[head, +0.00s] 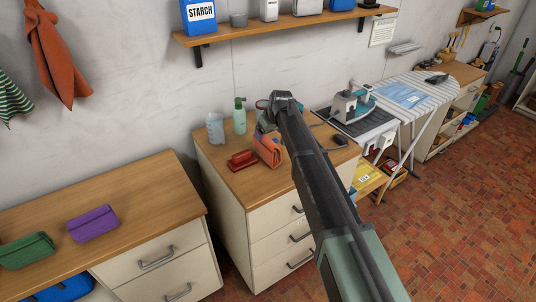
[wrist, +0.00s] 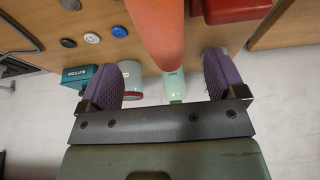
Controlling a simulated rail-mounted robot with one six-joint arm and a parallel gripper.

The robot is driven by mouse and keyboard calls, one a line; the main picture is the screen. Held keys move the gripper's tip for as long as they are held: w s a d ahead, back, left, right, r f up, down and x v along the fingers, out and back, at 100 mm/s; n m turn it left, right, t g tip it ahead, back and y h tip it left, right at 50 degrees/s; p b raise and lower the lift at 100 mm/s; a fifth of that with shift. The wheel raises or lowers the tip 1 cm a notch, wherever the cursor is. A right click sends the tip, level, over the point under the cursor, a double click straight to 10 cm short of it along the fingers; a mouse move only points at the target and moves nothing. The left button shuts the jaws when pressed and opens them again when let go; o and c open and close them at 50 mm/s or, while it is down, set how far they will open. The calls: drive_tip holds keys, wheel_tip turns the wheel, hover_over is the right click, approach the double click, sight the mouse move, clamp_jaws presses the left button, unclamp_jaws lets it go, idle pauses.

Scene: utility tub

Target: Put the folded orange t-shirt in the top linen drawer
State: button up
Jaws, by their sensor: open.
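A folded orange t-shirt (head: 268,150) stands on the wooden top of the middle drawer cabinet, partly hidden by my gripper and arm. In the wrist view the orange t-shirt (wrist: 160,28) reaches down between the purple finger pads of my gripper (wrist: 162,80), with gaps on both sides. My gripper is open, and in the head view it is mostly hidden behind my arm. The middle cabinet's top drawer (head: 272,214) looks shut, as do the drawers below it. No label shows which drawers are for linen.
A red object (head: 242,160) lies left of the t-shirt. A clear beaker (head: 215,128) and green bottle (head: 240,116) stand behind. Buttons (wrist: 92,38) and a teal box (wrist: 78,76) are nearby. The left cabinet holds green (head: 27,250) and purple (head: 93,223) folded cloths.

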sight(269, 137)
drive_tip(key=shift+b+x, duration=2.4)
drive_tip(key=shift+x, duration=0.05)
drive_tip(key=shift+s+d+f, duration=0.15)
drive_tip(key=shift+d+f, duration=0.05)
drive_tip(key=shift+f, duration=0.15)
drive_tip(key=c, duration=1.2)
wheel_tip(269, 137, up, 21)
drive_tip(key=p, duration=2)
drive_tip(key=shift+f, duration=0.2)
